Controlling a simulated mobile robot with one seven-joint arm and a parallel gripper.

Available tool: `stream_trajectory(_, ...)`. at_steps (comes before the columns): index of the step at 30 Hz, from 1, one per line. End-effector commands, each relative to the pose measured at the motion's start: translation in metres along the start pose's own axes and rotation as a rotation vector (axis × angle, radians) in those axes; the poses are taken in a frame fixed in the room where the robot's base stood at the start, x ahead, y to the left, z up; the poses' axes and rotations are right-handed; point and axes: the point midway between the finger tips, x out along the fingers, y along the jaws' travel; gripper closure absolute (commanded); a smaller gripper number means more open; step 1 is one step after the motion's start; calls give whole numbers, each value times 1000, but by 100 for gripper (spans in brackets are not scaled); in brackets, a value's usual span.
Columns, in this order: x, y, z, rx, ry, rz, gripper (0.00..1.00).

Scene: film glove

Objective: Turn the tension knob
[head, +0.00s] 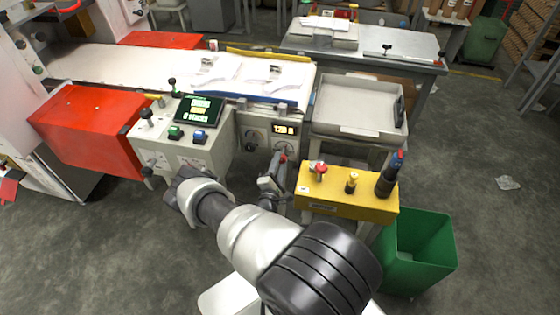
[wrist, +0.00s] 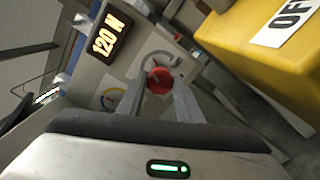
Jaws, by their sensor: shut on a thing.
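The tension knob (wrist: 160,80) is a small red knob on the grey machine panel, in front of a round dial. It also shows in the head view as a red spot (head: 283,157) below the lit display (head: 285,129). My gripper (wrist: 159,88) is at the panel with its two grey fingers on either side of the knob, shut on it. In the head view my gripper (head: 279,166) partly hides the knob. The display reads 120 N in the wrist view (wrist: 107,36).
A yellow box (head: 346,195) with a red button and a dark handle stands just right of my gripper. A green bin (head: 425,242) is below it, and a grey tray (head: 350,132) behind it. A control console (head: 185,147) with a screen stands to the left.

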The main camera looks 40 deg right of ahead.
Motion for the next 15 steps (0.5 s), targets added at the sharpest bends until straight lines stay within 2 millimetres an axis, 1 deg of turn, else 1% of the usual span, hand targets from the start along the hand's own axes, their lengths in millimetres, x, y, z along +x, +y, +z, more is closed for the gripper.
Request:
stream_trajectory(6, -2, -1, -2, 60, 4, -3, 90)
stream_trajectory(15, -2, -2, -2, 76, 4, -3, 90)
